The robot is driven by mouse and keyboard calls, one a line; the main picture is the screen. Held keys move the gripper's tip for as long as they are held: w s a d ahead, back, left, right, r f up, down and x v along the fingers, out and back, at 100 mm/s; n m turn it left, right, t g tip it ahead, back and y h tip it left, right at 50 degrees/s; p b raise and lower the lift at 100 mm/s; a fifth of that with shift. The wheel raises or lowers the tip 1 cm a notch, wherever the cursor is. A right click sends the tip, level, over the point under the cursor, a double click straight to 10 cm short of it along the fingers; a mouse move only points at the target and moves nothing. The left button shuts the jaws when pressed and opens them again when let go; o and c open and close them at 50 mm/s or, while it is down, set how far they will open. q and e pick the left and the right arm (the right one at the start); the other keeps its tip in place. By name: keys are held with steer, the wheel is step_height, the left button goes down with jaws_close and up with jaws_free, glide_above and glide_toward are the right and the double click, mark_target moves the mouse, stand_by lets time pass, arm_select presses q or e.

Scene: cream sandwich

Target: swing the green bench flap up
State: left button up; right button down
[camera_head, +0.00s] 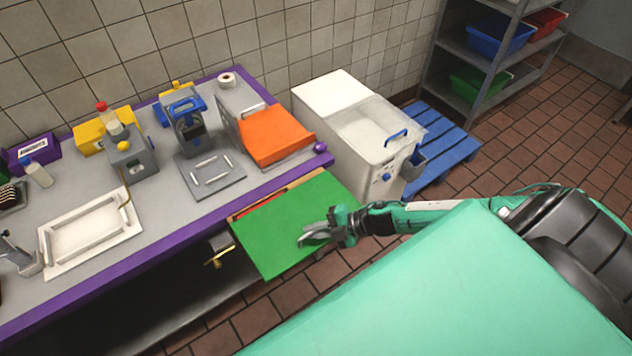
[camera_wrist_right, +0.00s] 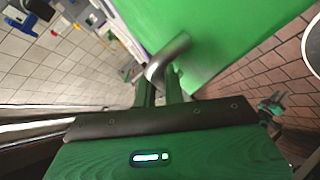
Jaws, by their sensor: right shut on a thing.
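The green bench flap (camera_head: 285,215) juts out from the front edge of the purple-edged bench and looks tilted, its outer end toward me. In the right wrist view the flap (camera_wrist_right: 230,30) fills the upper middle and right. My right gripper (camera_head: 312,236) is over the flap's right-hand part, shut on a grey metal handle. In the right wrist view the fingers (camera_wrist_right: 163,85) close around this curved handle (camera_wrist_right: 172,52) beside the green surface.
The bench (camera_head: 215,202) holds an orange board (camera_head: 272,135), a grey press (camera_head: 190,135) and a white frame tray (camera_head: 62,262). A white lidded bin (camera_head: 365,150) stands right of the flap, by a blue pallet (camera_head: 440,145). A brass-coloured piece (camera_head: 216,257) shows under the bench.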

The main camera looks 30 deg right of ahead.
steer(key=shift+w+d+r, duration=0.1)
steer(key=shift+w+r, duration=0.25)
steer(key=c, duration=1.5)
jaws_free()
steer(key=shift+f, duration=0.2)
steer(key=shift+s, duration=0.15)
steer(key=shift+s+d, duration=0.2)
steer(key=shift+s, duration=0.05)
steer(key=shift+b+v, duration=1.7)
steer(key=shift+v, duration=4.8)
